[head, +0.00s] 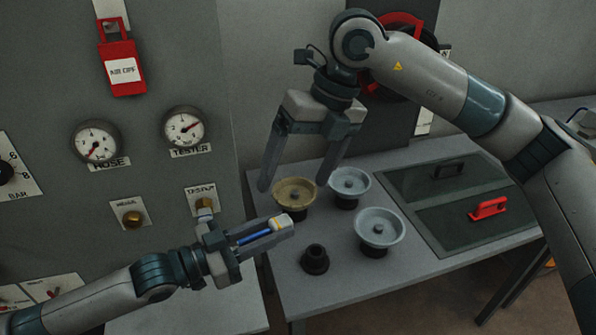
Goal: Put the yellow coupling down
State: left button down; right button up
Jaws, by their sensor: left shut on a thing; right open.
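The yellow coupling (294,193) is a dull yellow, dish-shaped piece with a small knob in its middle. It sits upright on a dark base on the bench. My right gripper (295,184) points down from above, open, with one finger to each side of the coupling. I cannot tell whether the fingers touch it. My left gripper (281,226) is lower and to the left, pointing right, shut on a blue rod (255,237) with a yellowish end. Its fingers hide part of the rod.
Two pale grey couplings (349,183) (379,228) stand right of the yellow one on dark bases. A bare black base (314,259) stands in front. The bench (350,281) has dark lids with a red handle (488,208) at right. A gauge panel (150,165) rises at left.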

aim_at(275, 223)
jog(key=shift+x, duration=6)
jog(key=shift+c, duration=0.2)
pick_arm(q)
jog(key=shift+r, duration=0.1)
pick_arm(e)
jog(key=c, duration=1.4)
pick_arm(q)
jog(key=c, duration=1.7)
grip_release()
pick_arm(e)
jog(key=shift+a, duration=0.1)
jog(key=shift+c, duration=1)
pick_arm(q)
jog(key=o, duration=0.4)
jog(key=shift+c, duration=0.2)
pick_arm(e)
jog(key=c, duration=0.3)
jog(key=shift+s, duration=0.1)
pick_arm(q)
jog(key=shift+a, duration=0.1)
pick_arm(e)
jog(key=shift+a, duration=0.1)
